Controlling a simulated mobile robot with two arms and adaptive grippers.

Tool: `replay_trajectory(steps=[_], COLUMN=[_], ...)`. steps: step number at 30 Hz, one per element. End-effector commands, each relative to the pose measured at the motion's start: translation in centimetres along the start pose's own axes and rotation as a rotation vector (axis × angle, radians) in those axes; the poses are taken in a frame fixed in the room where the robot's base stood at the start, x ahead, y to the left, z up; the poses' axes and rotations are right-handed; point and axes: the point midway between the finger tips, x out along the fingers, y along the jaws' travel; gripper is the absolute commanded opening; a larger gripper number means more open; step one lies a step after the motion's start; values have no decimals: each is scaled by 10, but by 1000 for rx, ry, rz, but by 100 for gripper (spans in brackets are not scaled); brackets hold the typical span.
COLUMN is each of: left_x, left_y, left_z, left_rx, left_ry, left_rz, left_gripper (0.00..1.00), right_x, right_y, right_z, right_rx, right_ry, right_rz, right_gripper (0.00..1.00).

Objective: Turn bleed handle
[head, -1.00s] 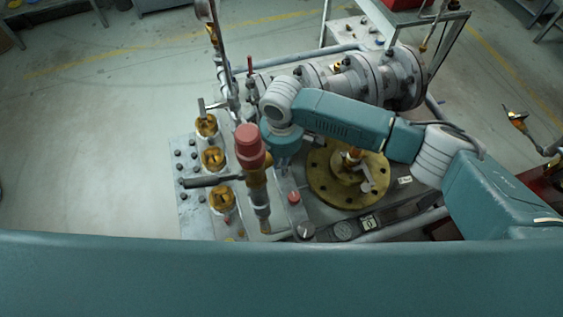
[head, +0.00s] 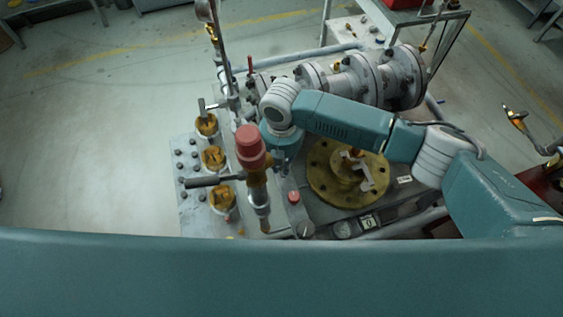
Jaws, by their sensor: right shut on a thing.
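My right gripper (head: 284,166) points down beside the red-capped valve (head: 250,146), just right of it. Its wrist and the valve hide most of the fingers. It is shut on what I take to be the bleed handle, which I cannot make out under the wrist. A dark bar handle (head: 212,181) sticks out to the left from the red-capped valve and is apart from the gripper. My left gripper is not in view.
A brass flange (head: 330,190) lies under my right forearm. Grey flanged pipework (head: 385,80) stands behind it. Several brass fittings (head: 213,158) line the plate's left side. The floor at the left is clear.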

Motion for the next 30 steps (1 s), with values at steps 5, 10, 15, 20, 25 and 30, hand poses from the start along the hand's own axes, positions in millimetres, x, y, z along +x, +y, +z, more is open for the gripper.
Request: replay_trajectory(steps=[5,10,15,20,25,30], left_x=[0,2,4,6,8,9], left_y=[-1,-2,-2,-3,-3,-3], left_z=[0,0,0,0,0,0], left_rx=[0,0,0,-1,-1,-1], left_ry=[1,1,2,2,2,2], left_rz=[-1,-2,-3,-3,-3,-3], left_gripper=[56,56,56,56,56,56], right_x=[-2,-2,-2,-2,-2,-2], right_y=[0,0,-2,-3,-4,-4], right_z=[-1,-1,-1,-1,-1,-1], right_rx=[-168,-329,-487,-625,-744,-830], right_ry=[1,1,-1,-2,-1,-3], right_rz=[4,5,5,5,5,5], right_gripper=[0,0,0,0,0,0])
